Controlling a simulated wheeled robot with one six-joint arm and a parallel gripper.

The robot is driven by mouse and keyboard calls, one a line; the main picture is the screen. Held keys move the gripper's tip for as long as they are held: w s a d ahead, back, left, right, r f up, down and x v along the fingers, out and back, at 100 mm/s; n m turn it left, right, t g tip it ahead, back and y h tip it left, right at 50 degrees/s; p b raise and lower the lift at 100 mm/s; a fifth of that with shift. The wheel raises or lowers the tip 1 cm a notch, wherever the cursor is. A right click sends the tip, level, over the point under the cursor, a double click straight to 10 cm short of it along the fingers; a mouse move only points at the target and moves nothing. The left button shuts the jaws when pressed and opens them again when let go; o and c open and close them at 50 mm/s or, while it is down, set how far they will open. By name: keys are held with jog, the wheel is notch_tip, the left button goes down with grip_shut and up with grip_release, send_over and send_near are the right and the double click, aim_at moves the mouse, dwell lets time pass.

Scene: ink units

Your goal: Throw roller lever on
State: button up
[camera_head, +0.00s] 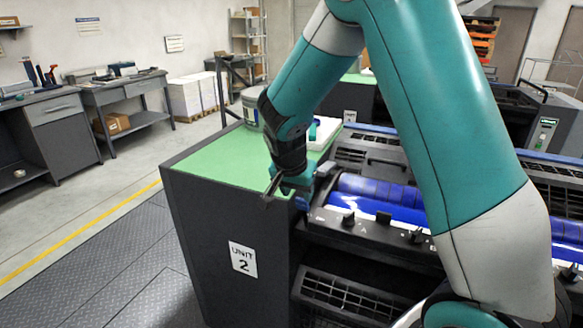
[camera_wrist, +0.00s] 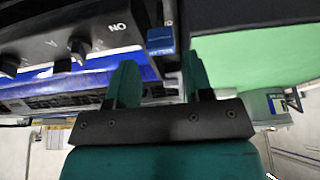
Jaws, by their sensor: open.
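The roller lever's blue grip (camera_wrist: 160,42) shows in the wrist view at the end of a grey arm, beside the black panel (camera_wrist: 60,40) with an upside-down "ON" mark. In the head view a small blue part (camera_head: 302,202) at the panel's left end, close by the gripper, looks like the same grip. My gripper (camera_head: 284,190) is at the front right corner of the green-topped cabinet. In the wrist view my gripper (camera_wrist: 160,68) is open, and the blue grip shows between and just beyond its fingertips. I cannot tell whether they touch.
The cabinet (camera_head: 230,250) marked "UNIT 2" has a green top (camera_head: 215,155) carrying a bucket (camera_head: 250,107) and a white stack. Blue rollers (camera_head: 375,192) and dark knobs (camera_head: 383,217) lie right of the gripper. The floor left of the cabinet is clear.

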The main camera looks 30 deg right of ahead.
jog(key=b+v, duration=0.1)
jog(key=v, duration=1)
jog(key=shift+a+r, duration=0.1)
jog(key=s+a+n+g+y, duration=0.1)
jog(key=s+a+n+y, duration=0.3)
jog(key=s+a+n, duration=0.4)
jog(key=s+a+n+g+y, duration=0.1)
jog(key=s+a+n+y, duration=0.3)
jog(key=s+a+n, duration=0.5)
jog(key=s+n, duration=0.1)
jog(key=s, duration=0.5)
jog(key=shift+s+r+n, duration=0.25)
jog(key=shift+r+n, duration=0.05)
jog(key=shift+n, duration=0.1)
jog(key=shift+a, duration=0.1)
jog(key=shift+c, duration=0.4)
